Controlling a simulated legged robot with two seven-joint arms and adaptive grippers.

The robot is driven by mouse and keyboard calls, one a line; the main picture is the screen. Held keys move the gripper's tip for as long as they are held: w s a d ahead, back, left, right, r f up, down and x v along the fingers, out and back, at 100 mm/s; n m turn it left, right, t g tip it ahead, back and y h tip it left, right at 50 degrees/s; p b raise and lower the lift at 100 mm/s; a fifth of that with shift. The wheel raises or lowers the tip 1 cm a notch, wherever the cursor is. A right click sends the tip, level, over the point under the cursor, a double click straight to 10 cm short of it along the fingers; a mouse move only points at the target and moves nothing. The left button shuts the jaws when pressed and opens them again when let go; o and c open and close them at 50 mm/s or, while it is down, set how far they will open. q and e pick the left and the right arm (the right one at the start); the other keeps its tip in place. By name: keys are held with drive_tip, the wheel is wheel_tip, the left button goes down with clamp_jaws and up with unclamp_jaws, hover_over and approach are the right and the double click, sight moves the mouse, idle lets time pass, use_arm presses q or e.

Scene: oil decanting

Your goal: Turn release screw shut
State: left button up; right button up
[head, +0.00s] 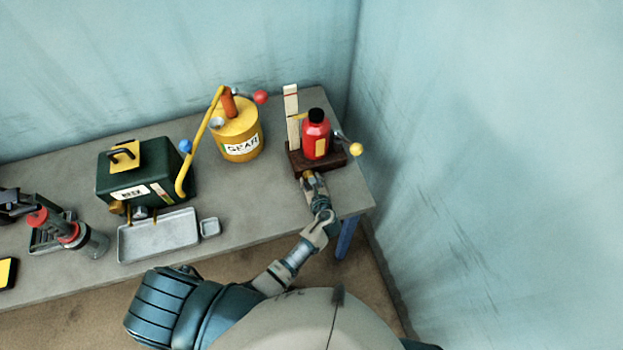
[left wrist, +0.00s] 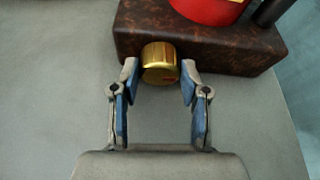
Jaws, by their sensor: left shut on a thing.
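The release screw (left wrist: 160,62) is a round brass knob on the front face of a dark brown base block (left wrist: 200,38) in the left wrist view. My left gripper (left wrist: 159,78) is shut on it, with one blue-padded finger on each side. In the head view my left gripper (head: 309,180) is at the front of the base (head: 328,164), on the right of the table. A red bottle-shaped body with a black top (head: 315,134) stands upright on that base. Whether the screw is tight cannot be told. My right gripper is not in view.
A white upright scale (head: 291,112) and a lever with a yellow ball (head: 356,149) flank the red body. A yellow can (head: 237,135), a green box (head: 150,175) and a grey tray (head: 122,240) stand leftward. The table's right edge and the wall are close.

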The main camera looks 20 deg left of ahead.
use_arm(q)
drive_tip(key=shift+s+f+n+t+h+p, duration=0.1)
drive_tip(key=shift+n+t+h+p, duration=0.2)
drive_tip(key=shift+n+h, duration=0.35)
drive_tip(key=shift+n, duration=0.25)
drive_tip(key=o, duration=1.1)
drive_tip(key=shift+o, duration=0.2)
drive_tip(key=v, duration=1.1)
drive_tip(key=shift+s+d, duration=0.25)
drive_tip(key=shift+s, duration=0.05)
